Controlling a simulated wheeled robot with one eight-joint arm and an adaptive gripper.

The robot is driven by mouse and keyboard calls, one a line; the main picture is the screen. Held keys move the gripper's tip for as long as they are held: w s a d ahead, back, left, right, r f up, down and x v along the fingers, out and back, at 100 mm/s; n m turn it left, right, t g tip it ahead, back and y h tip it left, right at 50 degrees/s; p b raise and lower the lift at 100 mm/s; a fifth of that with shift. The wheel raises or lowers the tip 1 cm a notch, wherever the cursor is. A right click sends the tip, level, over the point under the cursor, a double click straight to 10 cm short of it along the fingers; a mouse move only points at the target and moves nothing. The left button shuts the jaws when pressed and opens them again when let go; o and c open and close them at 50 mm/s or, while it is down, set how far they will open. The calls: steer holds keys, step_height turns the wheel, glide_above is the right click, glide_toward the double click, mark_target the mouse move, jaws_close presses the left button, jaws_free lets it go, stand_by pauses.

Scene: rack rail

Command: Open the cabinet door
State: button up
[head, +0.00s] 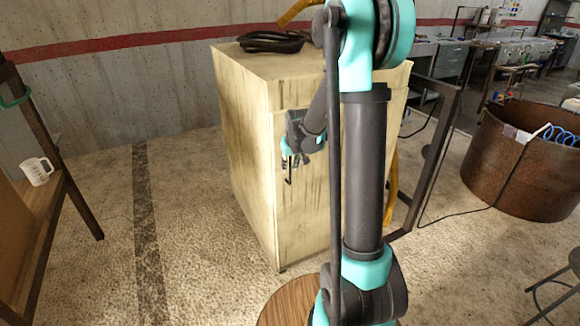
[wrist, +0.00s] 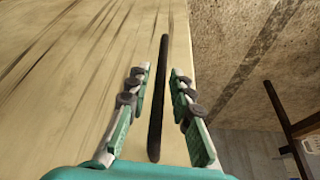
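The cabinet (head: 247,130) is a pale, worn, cream box standing on the floor in the middle of the head view. Its door (head: 306,215) faces me and looks shut; my arm hides much of it. A thin dark upright handle (head: 289,174) is on the door's left side. My gripper (head: 291,157) is at the handle. In the wrist view the dark handle bar (wrist: 158,105) runs between the two fingers of my gripper (wrist: 159,78). The fingers are apart, with a visible gap on each side of the bar. I cannot tell the depth between fingertips and bar.
A dark object (head: 270,41) lies on the cabinet top. A wooden table (head: 30,220) with a white mug (head: 36,171) stands at the left. A rusty drum (head: 520,165) and a dark frame (head: 430,150) stand at the right. The floor left of the cabinet is clear.

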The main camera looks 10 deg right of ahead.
jaws_close()
